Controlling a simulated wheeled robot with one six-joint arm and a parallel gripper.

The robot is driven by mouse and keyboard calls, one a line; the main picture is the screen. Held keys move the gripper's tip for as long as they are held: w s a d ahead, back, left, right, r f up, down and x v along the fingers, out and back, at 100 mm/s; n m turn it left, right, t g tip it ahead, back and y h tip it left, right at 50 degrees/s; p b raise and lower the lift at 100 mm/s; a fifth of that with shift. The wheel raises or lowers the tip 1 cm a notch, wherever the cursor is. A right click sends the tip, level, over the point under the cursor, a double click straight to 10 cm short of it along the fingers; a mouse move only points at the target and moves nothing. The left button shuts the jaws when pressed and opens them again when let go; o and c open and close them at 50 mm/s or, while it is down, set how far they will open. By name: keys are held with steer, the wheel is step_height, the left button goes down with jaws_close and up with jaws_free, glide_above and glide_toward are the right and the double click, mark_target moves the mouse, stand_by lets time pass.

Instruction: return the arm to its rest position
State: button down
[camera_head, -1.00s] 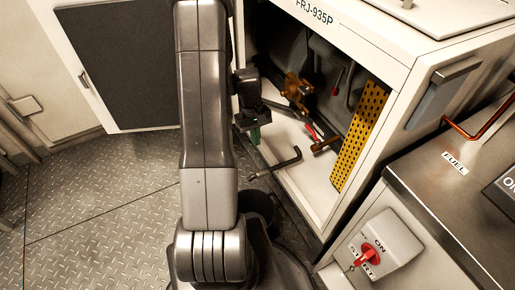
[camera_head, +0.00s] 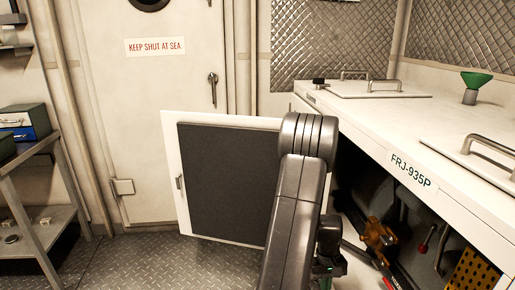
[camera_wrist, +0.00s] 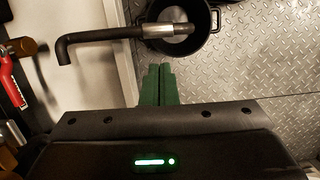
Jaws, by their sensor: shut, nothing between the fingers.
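My arm (camera_head: 298,200) rises in the lower middle of the head view, its elbow bent at the top in front of the open panel. My gripper (camera_wrist: 160,72) has green fingers, which lie together with nothing between them in the wrist view. In the head view only a small green part of the gripper (camera_head: 325,268) shows beside the arm at the bottom edge. In the wrist view the fingertips point toward a bent dark pipe (camera_wrist: 95,36) and a round black container (camera_wrist: 207,20); I cannot tell the gap.
The open door panel (camera_head: 228,180) stands behind my arm. The white cabinet (camera_head: 410,135) is at right, with orange valve parts (camera_head: 378,236) inside. A shelf (camera_head: 48,205) stands at left. In the wrist view a red-handled tool (camera_wrist: 12,84) lies left and bare floor (camera_wrist: 275,70) right.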

steer(key=b+x, duration=0.1)
steer(key=x, duration=0.7)
steer(key=shift+w+f+m+b, duration=0.3)
steer(key=shift+f, duration=0.15)
steer(key=shift+d, duration=0.1)
